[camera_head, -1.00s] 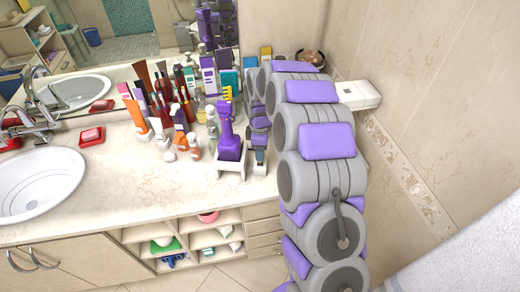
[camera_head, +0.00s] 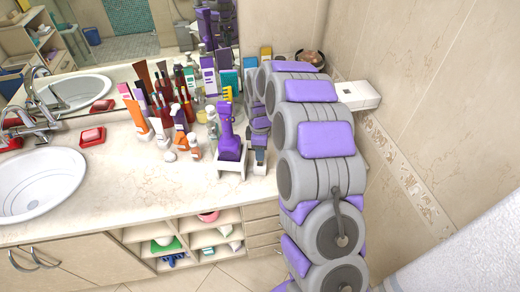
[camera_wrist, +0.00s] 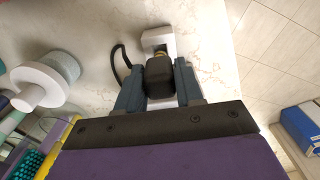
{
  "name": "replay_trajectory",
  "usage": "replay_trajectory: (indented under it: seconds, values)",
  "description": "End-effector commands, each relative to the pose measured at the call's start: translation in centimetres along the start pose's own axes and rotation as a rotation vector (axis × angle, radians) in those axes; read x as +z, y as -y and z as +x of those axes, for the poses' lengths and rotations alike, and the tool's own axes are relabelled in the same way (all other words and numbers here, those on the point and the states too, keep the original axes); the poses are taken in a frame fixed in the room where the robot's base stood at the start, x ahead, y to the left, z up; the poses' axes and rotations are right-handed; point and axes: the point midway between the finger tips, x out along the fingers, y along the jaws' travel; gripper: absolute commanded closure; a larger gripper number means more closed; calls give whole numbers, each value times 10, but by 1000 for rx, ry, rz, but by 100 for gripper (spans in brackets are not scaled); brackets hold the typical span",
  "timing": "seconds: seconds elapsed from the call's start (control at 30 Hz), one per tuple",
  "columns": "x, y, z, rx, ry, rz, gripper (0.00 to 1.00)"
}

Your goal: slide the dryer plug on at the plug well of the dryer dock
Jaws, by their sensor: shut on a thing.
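The dryer plug (camera_wrist: 159,76) is a dark block with a brass-coloured tip, held between the two blue-grey fingers of my gripper (camera_wrist: 158,84) in the wrist view. Its tip points at the white plug well (camera_wrist: 157,37) of the dock; how far the tip is inside, I cannot tell. A black cord (camera_wrist: 116,62) loops out to the left. In the head view the purple dryer (camera_head: 229,135) stands upright in the white dryer dock (camera_head: 231,171). My gripper (camera_head: 260,155) is just right of it, low over the dock's right part. The plug is hidden there.
Bottles, tubes and brushes crowd the counter left of and behind the dock, including an orange bottle (camera_head: 160,133). A red soap dish (camera_head: 92,136) and sink (camera_head: 40,184) lie further left. The counter's front edge is close to the dock. The counter front-left is clear.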

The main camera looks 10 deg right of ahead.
Motion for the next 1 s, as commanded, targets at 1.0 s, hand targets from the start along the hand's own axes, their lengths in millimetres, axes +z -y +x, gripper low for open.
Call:
replay_trajectory:
  seconds: [1.0]
  values:
    - [0,0,19,1,0,0,96]
